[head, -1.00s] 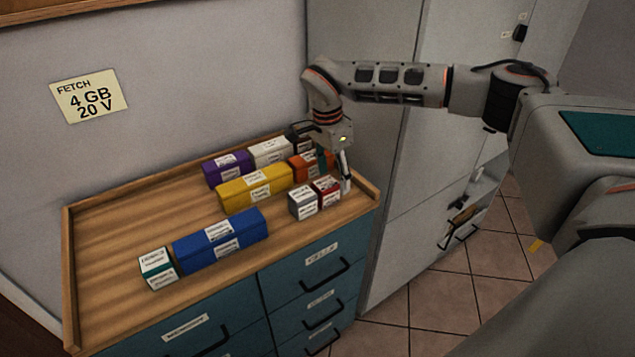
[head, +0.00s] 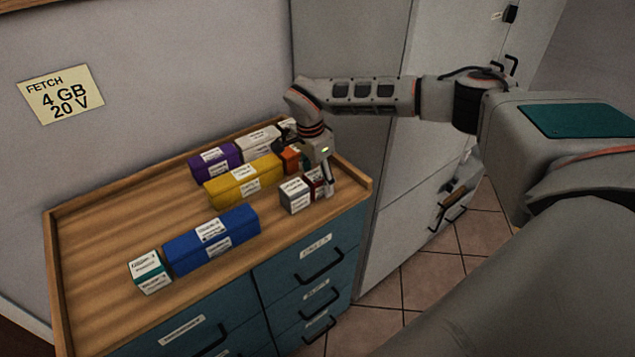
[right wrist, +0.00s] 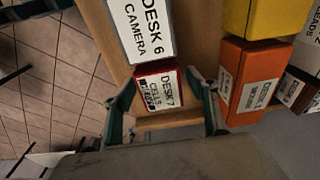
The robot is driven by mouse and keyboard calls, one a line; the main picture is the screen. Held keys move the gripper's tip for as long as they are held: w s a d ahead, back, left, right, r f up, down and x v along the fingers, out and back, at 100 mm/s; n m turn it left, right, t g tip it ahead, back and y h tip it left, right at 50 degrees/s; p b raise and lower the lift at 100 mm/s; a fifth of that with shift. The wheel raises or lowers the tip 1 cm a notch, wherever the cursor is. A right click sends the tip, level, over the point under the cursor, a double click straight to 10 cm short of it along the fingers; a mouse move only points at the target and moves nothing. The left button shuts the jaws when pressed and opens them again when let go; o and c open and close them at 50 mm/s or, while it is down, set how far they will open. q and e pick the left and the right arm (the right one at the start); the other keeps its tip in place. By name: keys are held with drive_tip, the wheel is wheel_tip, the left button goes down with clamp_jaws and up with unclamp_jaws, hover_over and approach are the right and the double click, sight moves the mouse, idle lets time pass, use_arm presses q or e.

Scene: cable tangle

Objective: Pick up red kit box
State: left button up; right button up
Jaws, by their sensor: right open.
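The red kit box (head: 315,189) is small and dark red with a white label. It stands near the right front corner of the cabinet top, partly hidden by my right gripper (head: 326,181). In the right wrist view the red box (right wrist: 160,90) reads "DESK 7 CELLS" and lies between the two fingers of my open right gripper (right wrist: 162,95). One finger is on each side of it, and I cannot tell whether either touches. My left gripper is not in view.
A grey box (head: 294,195) labelled "DESK 6 CAMERA" stands right beside the red one. An orange box (head: 291,159), a yellow box (head: 243,180), a purple box (head: 214,160), a blue box (head: 211,240) and a teal box (head: 149,271) are nearby. The cabinet top has a raised wooden rim (head: 357,184).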

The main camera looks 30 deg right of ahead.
drive_tip(key=c, duration=1.4)
